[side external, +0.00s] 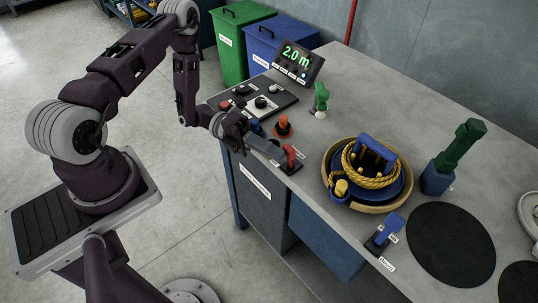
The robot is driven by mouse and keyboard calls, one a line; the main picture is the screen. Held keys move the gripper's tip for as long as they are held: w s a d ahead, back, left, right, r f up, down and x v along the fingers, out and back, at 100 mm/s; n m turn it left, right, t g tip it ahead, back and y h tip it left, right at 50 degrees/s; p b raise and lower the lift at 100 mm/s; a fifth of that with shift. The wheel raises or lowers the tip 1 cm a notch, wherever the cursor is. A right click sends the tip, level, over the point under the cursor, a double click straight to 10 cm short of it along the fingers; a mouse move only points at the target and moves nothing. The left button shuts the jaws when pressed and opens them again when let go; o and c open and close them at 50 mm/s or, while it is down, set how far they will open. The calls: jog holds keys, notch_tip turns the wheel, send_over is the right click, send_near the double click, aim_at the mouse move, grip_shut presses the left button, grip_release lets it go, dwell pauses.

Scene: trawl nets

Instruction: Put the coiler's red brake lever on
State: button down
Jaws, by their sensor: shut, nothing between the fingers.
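The red lever (290,154) stands on a small dark base (291,169) at the table's near left edge, with a small label beside it. My gripper (279,158) is shut and empty. Its fingertips are close beside the lever on the left; I cannot tell whether they touch it. The lever looks roughly upright, tilted a little. The coiler (408,172) is a round tan tub with a blue drum and yellow rope, to the right of the lever.
An orange-red knob (283,127) and a blue knob (256,127) stand close behind my gripper. A control panel (283,98), a display (298,62) reading 2.0 m and a green handle (321,97) are farther back. A blue lever (389,228) and green-handled post (461,145) stand right.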

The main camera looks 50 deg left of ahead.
jog(key=w+n, duration=0.1)
jog(key=r+n, duration=0.1)
jog(key=shift+w+n+y, duration=0.3)
jog(key=shift+w+n, duration=0.05)
jog(key=shift+n, duration=0.05)
jog(key=w+n, duration=0.2)
jog(key=shift+r+n+g+y, duration=0.15)
jog(key=shift+n+g+y, duration=0.15)
jog(key=shift+n, duration=0.1)
jog(key=shift+w+n+g+y, duration=0.2)
jog(key=shift+w+n, duration=0.1)
jog(key=shift+n, duration=0.5)
jog(key=shift+w+n+g+y, duration=0.1)
jog(key=shift+w+n+g, duration=0.15)
jog(key=shift+n, duration=0.55)
jog(key=shift+w, duration=0.1)
jog(key=s+a+r, duration=0.3)
jog(key=s+a, duration=0.2)
jog(key=a, duration=0.4)
jog(key=shift+s+a, duration=0.35)
jog(key=shift+s, duration=0.05)
